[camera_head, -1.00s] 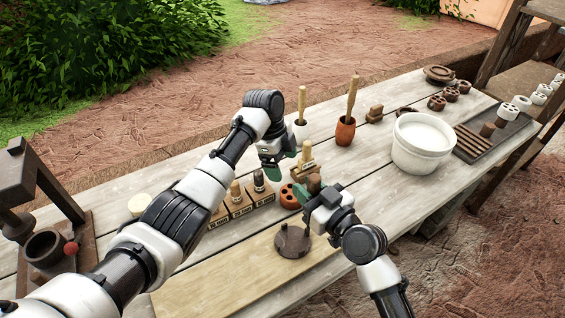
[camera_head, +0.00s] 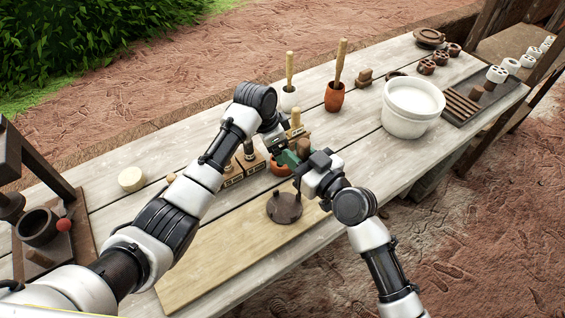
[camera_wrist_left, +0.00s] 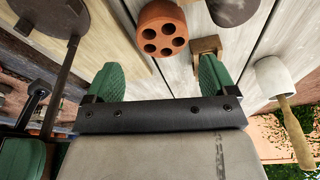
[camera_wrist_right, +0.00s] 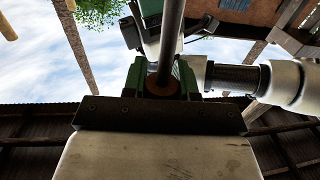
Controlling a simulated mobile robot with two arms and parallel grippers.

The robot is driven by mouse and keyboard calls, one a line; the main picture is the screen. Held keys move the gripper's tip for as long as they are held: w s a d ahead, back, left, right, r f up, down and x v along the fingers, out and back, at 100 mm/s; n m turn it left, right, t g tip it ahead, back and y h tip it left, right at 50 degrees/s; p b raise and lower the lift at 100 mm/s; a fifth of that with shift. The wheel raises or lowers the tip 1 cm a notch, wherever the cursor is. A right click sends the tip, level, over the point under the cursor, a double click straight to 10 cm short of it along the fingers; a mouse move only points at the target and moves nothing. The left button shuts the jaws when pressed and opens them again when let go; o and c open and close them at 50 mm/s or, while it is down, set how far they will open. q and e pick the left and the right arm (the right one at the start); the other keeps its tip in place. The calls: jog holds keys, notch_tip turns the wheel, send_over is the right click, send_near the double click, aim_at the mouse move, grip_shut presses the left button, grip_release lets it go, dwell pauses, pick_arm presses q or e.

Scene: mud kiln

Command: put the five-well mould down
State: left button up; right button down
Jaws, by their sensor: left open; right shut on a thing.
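The five-well mould (camera_wrist_left: 162,30) is a round terracotta block with several dark holes. It rests on the plank table beside the light board; in the head view the mould (camera_head: 280,166) is partly covered by the grippers. My left gripper (camera_wrist_left: 158,78) is open and empty, with the mould beyond its green fingertips, apart from them. My right gripper (camera_head: 305,160) is shut on a dark rod (camera_wrist_right: 172,40) with a brown round end, its wooden top (camera_head: 303,146) showing above the fingers. The two grippers are very close together.
A dark round plate (camera_head: 284,207) lies on the light board (camera_head: 225,255). Labelled wooden blocks (camera_head: 245,172) and a small wooden block (camera_wrist_left: 207,46) stand near the mould. A white tub (camera_head: 411,108) stands to the right, a press (camera_head: 40,215) to the left.

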pick_arm(q)
jog(key=shift+a+x, duration=0.15)
jog(key=shift+x, duration=1.8)
jog(key=shift+a+x, duration=0.1)
jog(key=shift+x, duration=1.85)
jog(key=shift+w, duration=0.15)
jog(key=c, duration=0.9)
notch_tip(320, 180, up, 10)
jog(key=shift+r, duration=0.1)
